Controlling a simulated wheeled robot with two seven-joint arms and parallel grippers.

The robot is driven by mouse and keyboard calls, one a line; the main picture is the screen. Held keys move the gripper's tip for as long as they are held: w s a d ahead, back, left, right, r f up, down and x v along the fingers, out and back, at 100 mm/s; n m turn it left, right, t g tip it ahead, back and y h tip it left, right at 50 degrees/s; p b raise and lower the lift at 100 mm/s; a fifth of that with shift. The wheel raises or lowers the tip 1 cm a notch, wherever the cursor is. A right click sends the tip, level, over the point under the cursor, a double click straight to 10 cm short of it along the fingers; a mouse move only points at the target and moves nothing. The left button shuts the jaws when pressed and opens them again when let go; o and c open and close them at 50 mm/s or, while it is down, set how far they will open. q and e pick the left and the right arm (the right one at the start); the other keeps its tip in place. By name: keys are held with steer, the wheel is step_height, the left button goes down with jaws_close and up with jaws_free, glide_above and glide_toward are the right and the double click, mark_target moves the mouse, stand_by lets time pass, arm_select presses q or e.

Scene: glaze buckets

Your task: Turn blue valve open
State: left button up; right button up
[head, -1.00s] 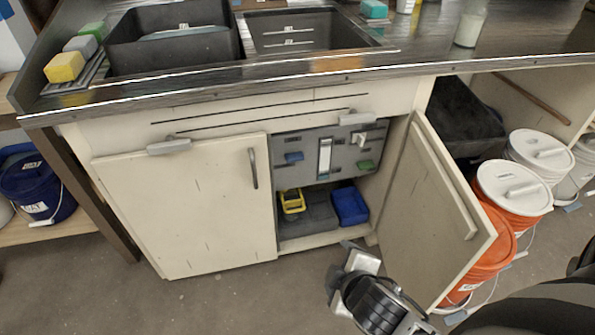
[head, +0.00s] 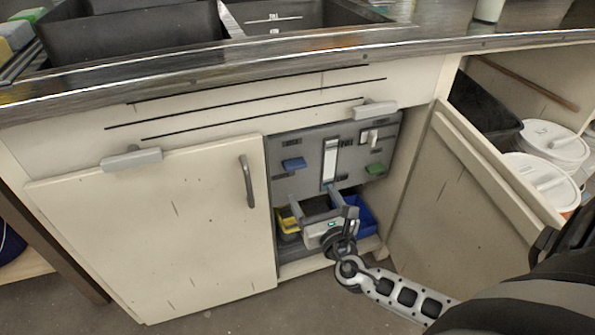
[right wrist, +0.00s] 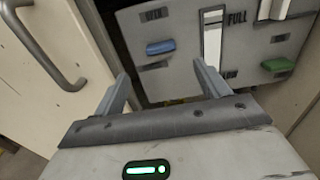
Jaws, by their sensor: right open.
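The blue valve (head: 294,164) is a small blue handle on the left of a grey panel (head: 310,183) inside the open cabinet. It also shows in the right wrist view (right wrist: 161,47), lying roughly level under a label that seems to read "OPEN". My right gripper (head: 315,199) is open and empty, at the cabinet opening below the panel. In the right wrist view the blue valve appears just beyond and between its two fingers (right wrist: 162,76), apart from both. My left gripper is out of view.
A green handle (head: 376,169) and a white switch (head: 369,137) are on the panel's right. The left cabinet door (head: 150,230) is shut; the right door (head: 465,205) stands open. Yellow (head: 287,223) and blue bins (head: 364,217) sit below the panel.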

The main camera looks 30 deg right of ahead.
mark_target(297, 167)
steer(key=b+x, duration=0.1)
steer(key=x, duration=0.9)
steer(key=shift+w+d, duration=0.1)
steer(key=shift+w, duration=0.1)
steer(key=c, duration=1)
